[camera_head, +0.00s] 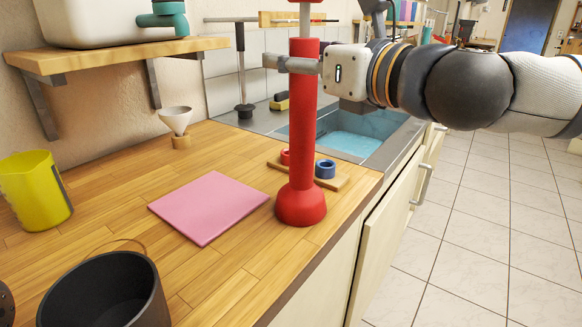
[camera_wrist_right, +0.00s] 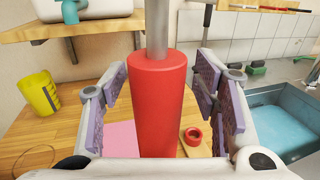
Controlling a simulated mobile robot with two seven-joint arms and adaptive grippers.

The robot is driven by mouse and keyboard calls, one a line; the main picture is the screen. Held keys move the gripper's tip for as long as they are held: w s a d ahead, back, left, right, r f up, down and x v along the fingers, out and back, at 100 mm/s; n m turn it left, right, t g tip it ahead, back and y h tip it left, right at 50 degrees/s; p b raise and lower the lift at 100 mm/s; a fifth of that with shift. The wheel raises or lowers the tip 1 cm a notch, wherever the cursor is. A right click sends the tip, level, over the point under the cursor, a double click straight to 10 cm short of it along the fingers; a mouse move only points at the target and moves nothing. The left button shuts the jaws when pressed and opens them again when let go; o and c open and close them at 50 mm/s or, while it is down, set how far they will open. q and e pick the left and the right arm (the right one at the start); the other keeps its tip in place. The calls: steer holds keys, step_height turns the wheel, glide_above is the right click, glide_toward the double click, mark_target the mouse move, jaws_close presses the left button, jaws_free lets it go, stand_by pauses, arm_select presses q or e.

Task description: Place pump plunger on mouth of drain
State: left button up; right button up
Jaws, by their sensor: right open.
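The red pump plunger (camera_head: 302,130) stands upright on the wooden counter near its front edge, with its wide red bell on the wood. A grey rod rises from its red body (camera_wrist_right: 162,105) in the wrist view. My right gripper (camera_head: 293,64) is at the upper part of the red body. In the wrist view its open purple-padded fingers (camera_wrist_right: 166,88) are on either side of the body, with gaps showing. The sink basin (camera_head: 352,136) holds blue water, behind and to the right of the plunger. I cannot make out the drain mouth.
A small board (camera_head: 333,180) with red and blue rings lies close behind the plunger. A pink mat (camera_head: 208,206), black bucket (camera_head: 105,292) and yellow jug (camera_head: 33,190) are to the left. A black plunger (camera_head: 243,75) stands at the back. A shelf (camera_head: 118,54) overhangs the counter.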

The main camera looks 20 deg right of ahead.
steer(key=shift+s+d+r, duration=0.15)
steer(key=shift+s+r, duration=0.1)
steer(key=shift+s, duration=0.4)
steer(key=shift+c, duration=0.6)
steer(key=shift+s, duration=0.25)
steer(key=c, duration=0.4)
steer(key=shift+w, duration=0.25)
jaws_close()
steer(key=shift+f, duration=0.1)
